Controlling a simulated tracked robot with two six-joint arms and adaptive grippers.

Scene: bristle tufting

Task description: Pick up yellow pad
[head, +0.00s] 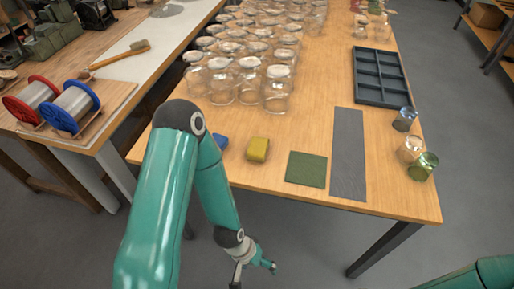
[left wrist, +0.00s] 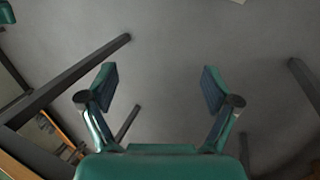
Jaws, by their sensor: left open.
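The yellow pad (head: 258,149) lies on the wooden table near its front edge, between a blue pad (head: 221,142) and a flat green square (head: 306,169). My left gripper (head: 257,274) hangs in front of the table's front edge, apart from the pad and below it in the head view. In the left wrist view the left gripper (left wrist: 160,90) is open and empty, with grey floor beyond its fingers. My left arm partly hides the blue pad. Only a piece of my right arm shows at the lower right of the head view; its gripper is out of view.
Many lidded glass jars (head: 250,88) stand in rows behind the pads. A dark strip (head: 348,155), a compartment tray (head: 381,99) and several small glasses (head: 411,148) are at the right. A side bench (head: 128,68) holds wire spools (head: 70,107) and a brush (head: 120,55).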

